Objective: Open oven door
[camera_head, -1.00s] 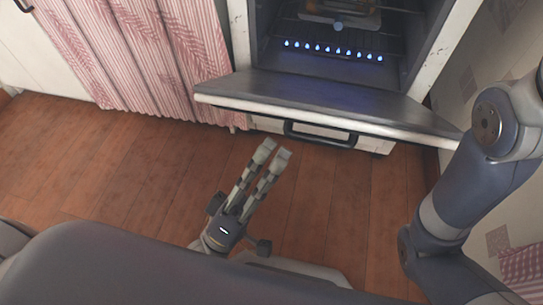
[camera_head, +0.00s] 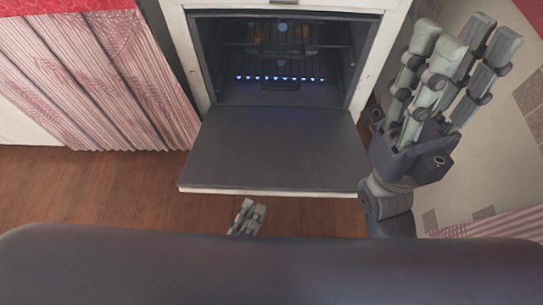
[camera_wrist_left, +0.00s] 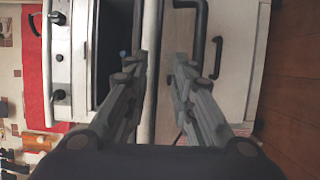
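The oven (camera_head: 280,45) stands ahead with its cavity exposed. Its door (camera_head: 275,150) is folded down and looks about level. In the left wrist view the door (camera_wrist_left: 150,85) shows as a pale edge, with a black bar handle (camera_wrist_left: 202,30) on its underside. My left gripper (camera_head: 252,204) is low, just below the door's front edge. Its fingers (camera_wrist_left: 160,62) are apart, with the door edge seen between them; I cannot tell whether they touch it. My right gripper (camera_head: 458,38) is raised right of the oven, with its fingers apart and empty.
Oven racks (camera_head: 270,48) and a row of blue lights (camera_head: 280,78) show inside the cavity. A striped pink curtain (camera_head: 90,80) hangs left of the oven. A wallpapered wall (camera_head: 500,150) is close on the right. The wooden floor (camera_head: 90,190) is clear at the left.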

